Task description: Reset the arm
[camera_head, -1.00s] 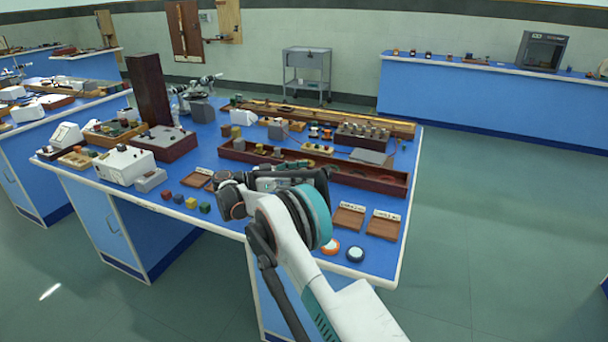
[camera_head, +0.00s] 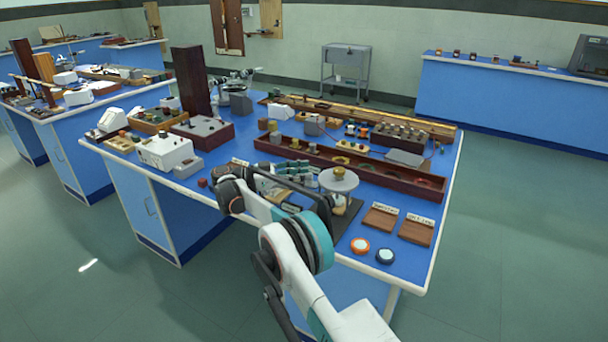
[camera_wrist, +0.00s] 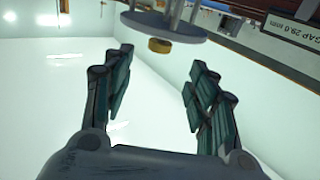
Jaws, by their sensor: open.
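My arm reaches over the near edge of the blue bench (camera_head: 437,215) in the head view. My gripper (camera_wrist: 160,62) is open and empty in the wrist view, its two dark green fingers well apart. In the head view the gripper (camera_head: 292,170) shows only in part, above the bench and partly behind my own wrist. A round grey plate with a brass knob (camera_head: 339,181) stands just right of it. The plate also shows beyond the fingertips at the top of the wrist view (camera_wrist: 185,31), apart from them.
A long dark red tray (camera_head: 395,184) lies behind the gripper. Two wooden trays (camera_head: 380,220) (camera_head: 416,231) and two round pieces (camera_head: 360,246) (camera_head: 385,256) lie at right. A white instrument (camera_head: 165,151) and a tall dark box (camera_head: 190,82) stand at left. Open floor lies right.

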